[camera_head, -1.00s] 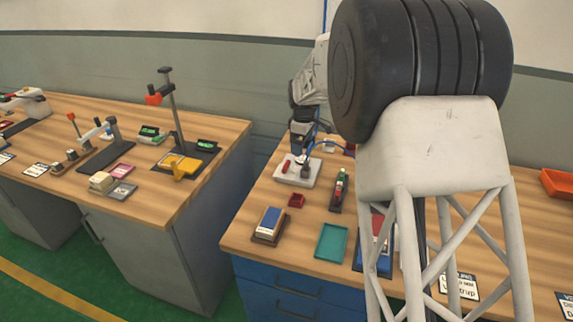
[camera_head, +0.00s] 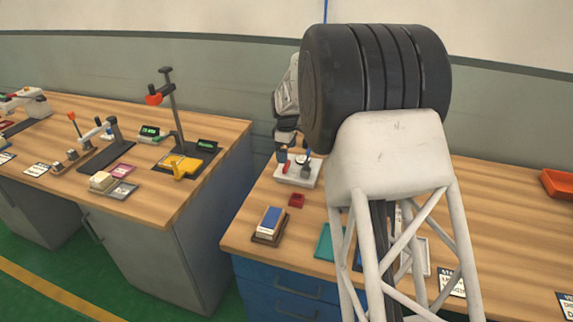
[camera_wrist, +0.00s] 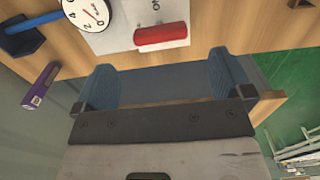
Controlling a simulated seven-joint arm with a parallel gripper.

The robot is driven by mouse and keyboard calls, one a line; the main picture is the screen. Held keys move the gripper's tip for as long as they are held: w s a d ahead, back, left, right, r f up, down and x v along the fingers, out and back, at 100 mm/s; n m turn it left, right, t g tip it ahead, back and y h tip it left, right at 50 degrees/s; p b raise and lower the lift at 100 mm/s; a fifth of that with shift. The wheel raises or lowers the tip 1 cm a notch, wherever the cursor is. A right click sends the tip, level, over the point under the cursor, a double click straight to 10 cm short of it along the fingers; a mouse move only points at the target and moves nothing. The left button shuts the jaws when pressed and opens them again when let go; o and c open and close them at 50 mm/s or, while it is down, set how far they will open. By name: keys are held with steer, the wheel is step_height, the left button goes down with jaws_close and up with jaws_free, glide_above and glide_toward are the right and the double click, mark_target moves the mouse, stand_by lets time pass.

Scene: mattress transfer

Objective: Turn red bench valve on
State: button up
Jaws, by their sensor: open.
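The red valve handle (camera_head: 286,167) lies on a white plate (camera_head: 306,183) at the back left of the right bench. In the wrist view the red handle (camera_wrist: 160,36) is a short bar on the white plate (camera_wrist: 113,38), beside a round dial gauge (camera_wrist: 88,12). "ON" lettering shows near the handle. My gripper (camera_wrist: 162,70) is open, with its two blue-grey fingers apart and nothing between them. The handle is just beyond the fingertips, roughly centred between them. In the head view my gripper (camera_head: 296,153) is over the plate; contact cannot be made out.
A blue pipe (camera_wrist: 35,22) runs beside the gauge. A small red block (camera_head: 297,200), a blue-topped block on a brown tray (camera_head: 262,240) and a teal tray (camera_head: 322,242) are nearer the front. My arm hides the bench middle. A red bin (camera_head: 558,184) stands far right.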

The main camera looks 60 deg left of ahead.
mark_target(287, 167)
steer(key=shift+f, duration=3.15)
steer(key=c, duration=0.9)
